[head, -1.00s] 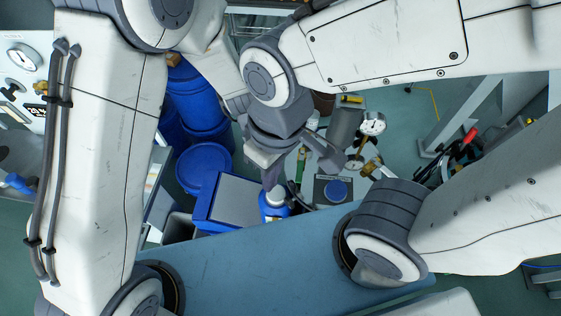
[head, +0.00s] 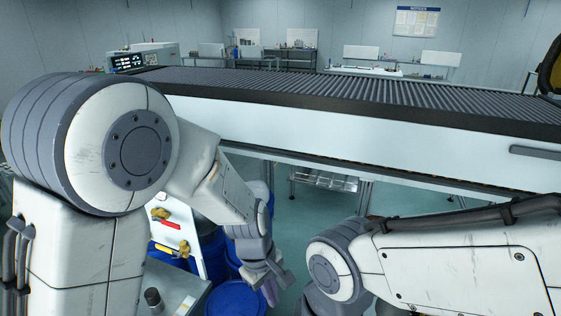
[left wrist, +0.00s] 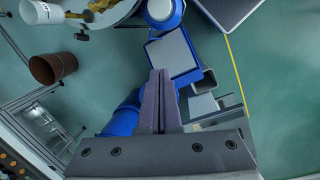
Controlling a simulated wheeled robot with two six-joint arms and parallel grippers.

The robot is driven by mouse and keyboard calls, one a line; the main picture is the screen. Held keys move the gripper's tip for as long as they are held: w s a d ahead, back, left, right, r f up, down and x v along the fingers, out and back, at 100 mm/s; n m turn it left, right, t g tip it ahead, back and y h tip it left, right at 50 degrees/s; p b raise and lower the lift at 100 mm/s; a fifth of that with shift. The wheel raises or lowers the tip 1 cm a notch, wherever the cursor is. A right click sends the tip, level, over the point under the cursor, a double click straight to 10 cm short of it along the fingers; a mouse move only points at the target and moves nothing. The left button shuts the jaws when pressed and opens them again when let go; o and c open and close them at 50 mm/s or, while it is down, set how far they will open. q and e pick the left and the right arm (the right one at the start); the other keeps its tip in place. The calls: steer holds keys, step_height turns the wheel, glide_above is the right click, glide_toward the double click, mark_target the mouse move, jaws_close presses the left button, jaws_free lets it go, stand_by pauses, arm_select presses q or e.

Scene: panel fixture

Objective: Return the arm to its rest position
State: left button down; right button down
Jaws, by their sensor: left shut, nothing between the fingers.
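My left arm comes in from the left in the head view and bends down at the elbow. My left gripper (head: 270,290) hangs low near the picture's bottom, in front of blue barrels (head: 235,299). In the left wrist view its two grey fingers (left wrist: 161,85) are pressed together with nothing between them. My right arm shows at the lower right of the head view; its gripper is out of the picture.
A roller conveyor (head: 350,92) with a white side crosses ahead. The left wrist view shows a blue grey-topped box (left wrist: 173,54), a brown bucket (left wrist: 52,68) and green floor with a yellow line.

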arm_select(q)
steer(key=s+a+r+m+t+y, duration=0.1)
steer(key=s+a+r+m, duration=0.1)
steer(key=a+m, duration=0.45)
steer(key=s+a+r+m+t+y, duration=0.1)
steer(key=a+r+m+t, duration=0.15)
steer(key=a, duration=0.75)
steer(key=s+d+r+m+g+h+b, duration=0.1)
steer(key=s+d+r+m+g, duration=0.2)
steer(key=s+d+m, duration=0.4)
steer(key=s+d, duration=0.6)
steer(key=shift+s+d+m+b, duration=0.15)
steer(key=shift+s+m+b, duration=0.15)
steer(key=shift+s+b, duration=0.1)
steer(key=shift+g, duration=0.25)
